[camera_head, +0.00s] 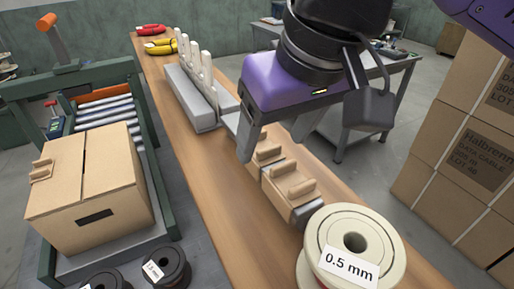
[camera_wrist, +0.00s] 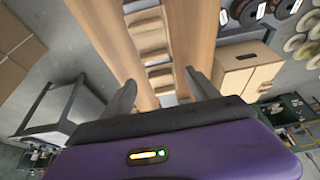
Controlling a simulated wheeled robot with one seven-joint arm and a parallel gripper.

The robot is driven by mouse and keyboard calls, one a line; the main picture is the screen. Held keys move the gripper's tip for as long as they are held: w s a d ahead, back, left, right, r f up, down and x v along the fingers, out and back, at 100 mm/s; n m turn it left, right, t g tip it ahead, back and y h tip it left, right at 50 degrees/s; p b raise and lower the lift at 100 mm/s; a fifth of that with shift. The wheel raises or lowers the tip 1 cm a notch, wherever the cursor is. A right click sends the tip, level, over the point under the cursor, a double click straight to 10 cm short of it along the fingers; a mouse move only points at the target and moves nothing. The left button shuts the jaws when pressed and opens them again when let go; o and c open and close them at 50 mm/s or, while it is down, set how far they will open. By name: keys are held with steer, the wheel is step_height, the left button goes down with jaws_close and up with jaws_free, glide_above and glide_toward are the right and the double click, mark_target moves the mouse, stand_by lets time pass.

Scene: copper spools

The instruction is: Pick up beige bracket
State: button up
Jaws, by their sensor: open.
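Beige brackets with raised ridges sit in a row on the wooden bench; a nearer beige bracket (camera_head: 297,189) and a farther one (camera_head: 268,154) show in the head view. They also show in the wrist view, one higher up (camera_wrist: 150,40) and one lower, between the fingers (camera_wrist: 160,76). My gripper (camera_head: 276,139) is open above the row, fingers pointing down. In the wrist view its fingers (camera_wrist: 159,82) stand on either side of the row with nothing held. I cannot tell the remaining height.
A cream spool marked 0.5 mm (camera_head: 318,270) stands at the bench's near end. A grey rack with upright pegs (camera_head: 188,101) stands beyond the brackets. Red (camera_head: 151,29) and yellow (camera_head: 160,47) items lie at the far end. A cardboard box (camera_head: 112,205) sits left; stacked cartons (camera_head: 440,165) stand right.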

mark_target(270, 153)
steer(key=shift+x, duration=1.9)
steer(key=shift+s, duration=0.2)
jaws_close()
